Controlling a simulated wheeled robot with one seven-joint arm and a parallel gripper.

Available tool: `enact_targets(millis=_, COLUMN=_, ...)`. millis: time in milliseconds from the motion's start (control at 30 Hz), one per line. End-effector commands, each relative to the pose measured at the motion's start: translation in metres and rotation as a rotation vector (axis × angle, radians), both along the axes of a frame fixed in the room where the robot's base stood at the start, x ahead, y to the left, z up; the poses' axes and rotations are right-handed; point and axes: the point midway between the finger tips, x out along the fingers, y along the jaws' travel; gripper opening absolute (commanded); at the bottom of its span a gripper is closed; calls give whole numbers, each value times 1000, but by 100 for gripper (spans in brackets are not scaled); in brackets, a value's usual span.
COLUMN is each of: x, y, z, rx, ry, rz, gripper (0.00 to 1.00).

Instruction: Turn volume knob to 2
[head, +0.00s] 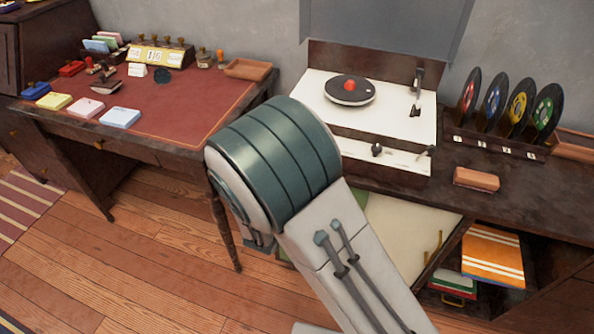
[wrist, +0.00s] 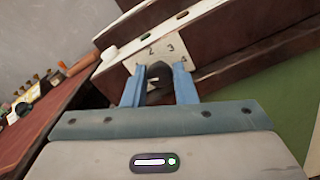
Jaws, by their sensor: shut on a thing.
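The record player (head: 318,92) stands on the dark cabinet in the head view, with its white front panel facing me. In the wrist view, a pale plate (wrist: 148,54) on it carries the figures 2, 3 and 4. The dark volume knob (wrist: 158,82) sits just below these figures. The two blue fingers of my gripper (wrist: 159,68) are shut on the knob, one on each side. Where the knob points cannot be made out. In the head view my arm hides my gripper and the gripped knob.
A small dark knob (head: 376,149) and a lever (head: 425,152) show on the front panel's right part. A record (head: 350,97) lies on the turntable. Several records (head: 518,100) stand in a rack at right. A red-topped desk (head: 175,108) stands at left.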

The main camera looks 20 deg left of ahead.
Motion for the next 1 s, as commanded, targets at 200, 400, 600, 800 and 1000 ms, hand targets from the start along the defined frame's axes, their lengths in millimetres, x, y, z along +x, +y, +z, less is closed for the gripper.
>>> enact_targets(millis=200, x=0, y=-1, z=-4, rx=136, ry=-11, rz=-1, gripper=2)
enact_targets(millis=400, x=0, y=0, z=-2, rx=209, ry=-16, rz=-1, gripper=2)
enact_targets(millis=600, x=0, y=0, z=-1, rx=240, ry=-17, rz=-1, gripper=2)
enact_targets(millis=800, x=-1, y=0, z=0, rx=243, ry=-18, rz=-1, gripper=2)
enact_targets(millis=1000, x=-1, y=0, z=-1, rx=242, ry=-17, rz=0, gripper=31)
